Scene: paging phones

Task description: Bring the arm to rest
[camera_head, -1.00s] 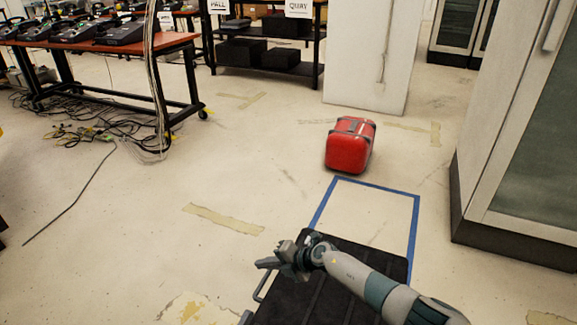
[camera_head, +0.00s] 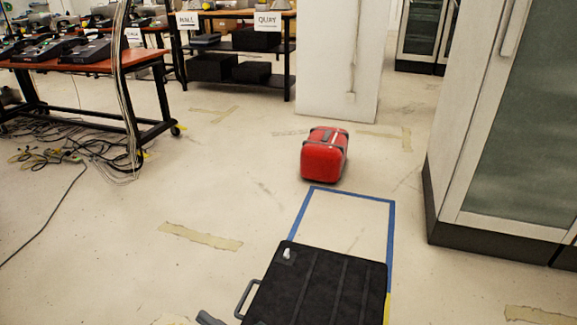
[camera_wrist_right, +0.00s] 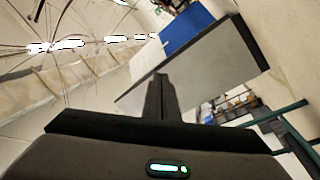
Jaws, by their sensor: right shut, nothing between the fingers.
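My right gripper (camera_head: 208,318) shows only as a small grey piece at the bottom edge of the head view, left of the black case's handle; the rest of that arm is out of frame. In the right wrist view the fingers of my right gripper (camera_wrist_right: 161,85) are together with nothing between them. Beyond them that view shows a tilted room with a grey and blue boxy shape (camera_wrist_right: 187,32). My left gripper is in neither view.
A black ribbed case (camera_head: 325,290) lies flat inside a blue taped outline (camera_head: 391,235). A red case (camera_head: 324,160) stands beyond it. A pale cabinet (camera_head: 470,140) is at right, a phone table (camera_head: 110,60) and loose cables (camera_head: 75,150) at left. Floor between is open.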

